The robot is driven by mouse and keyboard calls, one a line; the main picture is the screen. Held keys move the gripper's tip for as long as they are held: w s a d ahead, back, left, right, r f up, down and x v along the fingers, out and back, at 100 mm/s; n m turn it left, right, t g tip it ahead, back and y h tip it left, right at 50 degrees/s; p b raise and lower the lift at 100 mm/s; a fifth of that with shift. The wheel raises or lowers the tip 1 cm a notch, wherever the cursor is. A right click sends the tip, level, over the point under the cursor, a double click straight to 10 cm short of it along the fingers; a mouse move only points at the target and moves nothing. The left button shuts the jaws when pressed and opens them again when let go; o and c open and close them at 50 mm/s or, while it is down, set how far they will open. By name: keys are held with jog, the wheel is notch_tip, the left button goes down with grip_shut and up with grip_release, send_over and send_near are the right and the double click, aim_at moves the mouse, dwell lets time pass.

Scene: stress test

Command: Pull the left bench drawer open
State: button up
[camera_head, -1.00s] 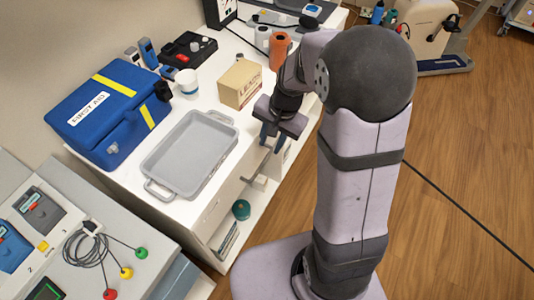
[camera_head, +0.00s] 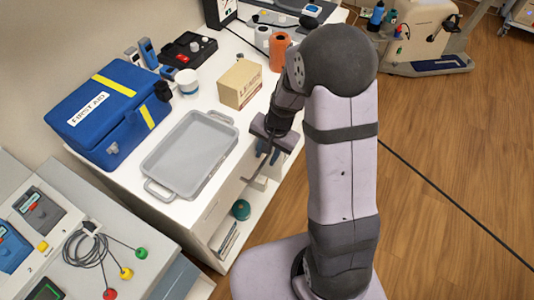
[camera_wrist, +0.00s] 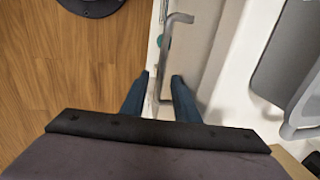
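My gripper (camera_head: 262,163) is at the front edge of the white bench (camera_head: 215,203), pointing down at a drawer handle. In the wrist view, the grey bar handle (camera_wrist: 165,50) runs between the two blue fingers of my gripper (camera_wrist: 160,92). The fingers are apart, one on each side of the bar, with visible gaps. The handle stands off the pale drawer front (camera_wrist: 192,50).
A grey tray (camera_head: 147,184) lies on the bench near the front edge. A cardboard box (camera_head: 240,84), a white cup (camera_head: 188,83) and a blue first aid bag (camera_head: 105,108) stand farther back. Open shelves lie below, with a teal round object (camera_head: 241,209).

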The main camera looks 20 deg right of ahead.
jog(key=shift+c, duration=0.7)
grip_shut()
jog(key=s+d+b, duration=0.1)
jog(key=s+d, duration=0.5)
jog(key=shift+s+d+b, duration=0.15)
jog(key=shift+d+b, duration=0.05)
jog(key=shift+b, duration=0.2)
jog(key=shift+o, duration=0.7)
grip_release()
jog(key=shift+r, duration=0.1)
notch_tip(320, 180, up, 7)
jog(key=shift+s+d+p, duration=0.4)
jog(key=shift+s+d, duration=0.05)
